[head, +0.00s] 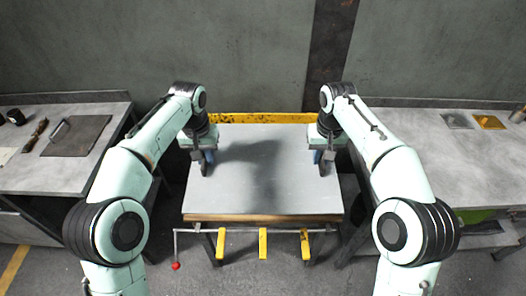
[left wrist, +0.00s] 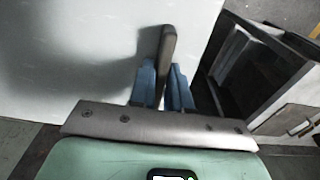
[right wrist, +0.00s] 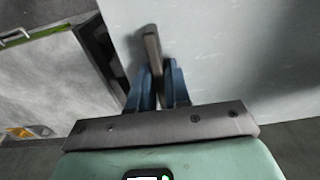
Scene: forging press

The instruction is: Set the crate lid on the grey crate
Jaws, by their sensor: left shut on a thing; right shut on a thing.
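The crate lid (head: 230,196) appears to be the large flat light grey panel in the middle of the head view, with a brown front edge. My left gripper (head: 206,165) is at its left side, and its blue fingers are shut on a dark upright handle (left wrist: 168,50) on the panel. My right gripper (head: 322,165) is shut on a matching handle (right wrist: 153,50) at the right side. The panel looks level. I cannot make out the grey crate; whether it is under the panel, and whether the panel touches anything below, is hidden.
A grey bench (head: 30,175) at the left carries a dark plate (head: 78,135) and small items. Another bench (head: 455,170) stands at the right. A worn yellow bar (head: 260,118) runs behind the panel. A frame with yellow pads (head: 263,243) and a red knob (head: 175,266) is in front.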

